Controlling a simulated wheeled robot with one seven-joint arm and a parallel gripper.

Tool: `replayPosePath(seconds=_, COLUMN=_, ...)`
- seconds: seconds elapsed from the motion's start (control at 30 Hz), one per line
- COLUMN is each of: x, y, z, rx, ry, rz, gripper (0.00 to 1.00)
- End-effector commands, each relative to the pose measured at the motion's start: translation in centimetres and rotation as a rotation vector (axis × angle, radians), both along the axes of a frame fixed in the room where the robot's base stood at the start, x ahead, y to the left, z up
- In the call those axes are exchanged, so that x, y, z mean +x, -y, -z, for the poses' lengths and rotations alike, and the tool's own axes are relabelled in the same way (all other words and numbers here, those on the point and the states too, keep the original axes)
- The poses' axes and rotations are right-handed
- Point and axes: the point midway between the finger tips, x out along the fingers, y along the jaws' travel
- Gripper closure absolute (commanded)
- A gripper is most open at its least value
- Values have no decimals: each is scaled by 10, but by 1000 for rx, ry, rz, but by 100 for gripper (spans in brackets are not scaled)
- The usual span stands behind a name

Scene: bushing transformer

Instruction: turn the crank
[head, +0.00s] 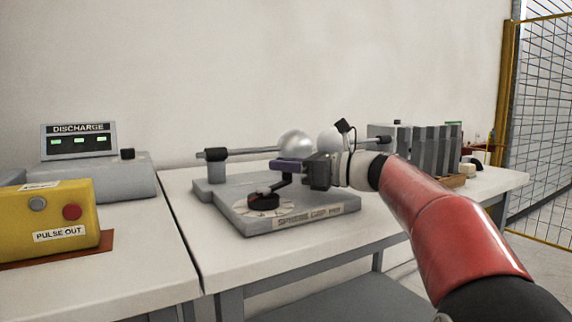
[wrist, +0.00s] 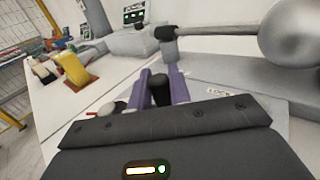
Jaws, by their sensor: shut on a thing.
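The crank has a black hub (head: 263,203) on a round pale dial on the grey sphere gap base (head: 345,204). Its black arm rises to the right toward my gripper (head: 284,167). In the wrist view my gripper (wrist: 160,72) has its two purple fingers on either side of the black crank handle (wrist: 160,92), shut on it. The fingers hide much of the handle in the head view. Part of the pale dial shows in the wrist view left of the fingers, and my gripper's body hides most of the base there.
A yellow pulse box (head: 52,214) and a discharge display (head: 79,140) are at left. Grey finned blocks (head: 420,143) stand behind my arm. The bench front is clear.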

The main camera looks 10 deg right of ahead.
Motion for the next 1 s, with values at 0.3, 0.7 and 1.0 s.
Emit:
replayPosePath(seconds=0.3, x=0, y=1, z=0, rx=1, ry=0, rz=2, gripper=61)
replayPosePath(seconds=0.7, x=-15, y=28, z=1, rx=1, ry=-1, rz=5, gripper=61)
replayPosePath(seconds=1.0, x=-36, y=64, z=0, rx=0, ry=-1, rz=3, gripper=61)
